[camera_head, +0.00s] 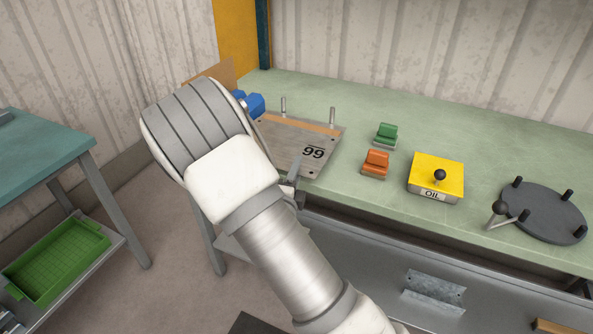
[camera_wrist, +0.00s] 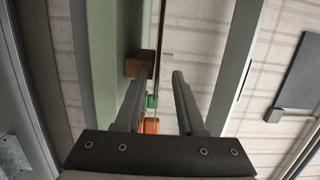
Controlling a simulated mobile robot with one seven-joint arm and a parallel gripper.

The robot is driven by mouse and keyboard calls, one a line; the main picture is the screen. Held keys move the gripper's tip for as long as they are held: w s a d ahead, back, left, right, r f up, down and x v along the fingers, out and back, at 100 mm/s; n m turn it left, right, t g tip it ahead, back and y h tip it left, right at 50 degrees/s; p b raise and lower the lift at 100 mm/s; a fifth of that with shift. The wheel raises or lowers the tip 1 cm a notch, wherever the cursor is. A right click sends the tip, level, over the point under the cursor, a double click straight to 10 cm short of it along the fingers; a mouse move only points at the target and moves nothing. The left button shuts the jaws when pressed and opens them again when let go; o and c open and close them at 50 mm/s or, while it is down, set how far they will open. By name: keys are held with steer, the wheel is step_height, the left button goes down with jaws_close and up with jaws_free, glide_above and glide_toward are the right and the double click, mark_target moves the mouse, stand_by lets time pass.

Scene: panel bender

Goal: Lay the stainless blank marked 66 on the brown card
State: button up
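The grey metal blank (camera_head: 285,147) is at the left end of the green bench, below two upright pins. Its digits are upside down to me, so they look like 99 with a bar above. A brown strip (camera_head: 300,123), seemingly the brown card, shows along its far edge; whether they touch is unclear.
Right of the blank are a green block (camera_head: 386,135), an orange block (camera_head: 375,164), a yellow OIL box (camera_head: 436,172) and a dark round plate with pegs (camera_head: 545,215). A blue object (camera_head: 255,103) is behind left. A teal table (camera_head: 40,150) stands left.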

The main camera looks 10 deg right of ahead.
steer(key=shift+s, duration=0.1)
steer(key=v, duration=1.7)
steer(key=shift+a+p, duration=0.2)
steer(key=shift+p, duration=0.25)
steer(key=shift+r, duration=0.1)
